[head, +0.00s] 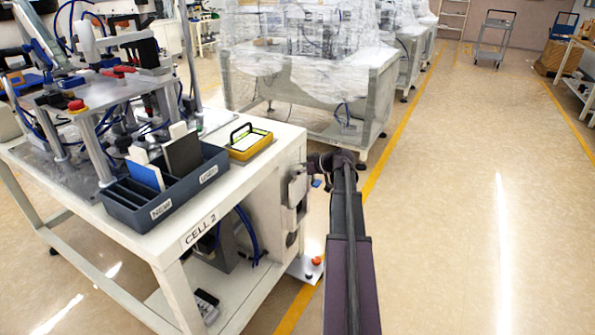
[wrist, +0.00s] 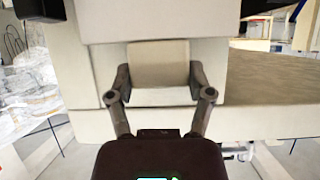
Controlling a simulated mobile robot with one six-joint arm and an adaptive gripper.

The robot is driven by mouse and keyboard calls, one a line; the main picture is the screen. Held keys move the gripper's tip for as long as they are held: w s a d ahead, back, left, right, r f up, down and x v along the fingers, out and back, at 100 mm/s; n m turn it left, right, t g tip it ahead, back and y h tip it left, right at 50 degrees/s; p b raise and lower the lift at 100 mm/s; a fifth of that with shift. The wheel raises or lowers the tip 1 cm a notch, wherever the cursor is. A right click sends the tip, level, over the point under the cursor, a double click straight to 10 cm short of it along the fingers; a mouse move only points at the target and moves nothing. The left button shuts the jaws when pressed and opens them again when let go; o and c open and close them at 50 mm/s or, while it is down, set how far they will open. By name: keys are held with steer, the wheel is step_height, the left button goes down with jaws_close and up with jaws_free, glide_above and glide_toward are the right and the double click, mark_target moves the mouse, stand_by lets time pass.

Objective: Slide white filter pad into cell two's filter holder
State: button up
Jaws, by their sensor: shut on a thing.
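My gripper (wrist: 160,84) is shut on a cream-white pad (wrist: 158,62), with one finger at each side edge, in the wrist view. The pad is in front of a pale housing (wrist: 160,20); whether its far edge is inside a slot is hidden. In the head view, my gripper (head: 303,178) is at the pale housing (head: 268,190) on the right end of the table marked CELL 2 (head: 172,255). The pad cannot be made out clearly there. The filter holder's opening is not clearly visible.
A dark compartment bin (head: 165,210) labelled NEW and USED stands on the table with blue, dark and white pads. A yellow case (head: 250,142) lies behind it. A wrapped machine (head: 310,90) stands beyond. The floor (head: 460,200) to the right is clear.

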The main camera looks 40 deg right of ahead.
mark_target(300, 187)
steer(key=shift+f+b, duration=4.15)
steer(key=shift+f, duration=0.1)
stand_by(1.2)
steer(key=o, duration=1.1)
steer(key=shift+w, duration=0.15)
stand_by(0.4)
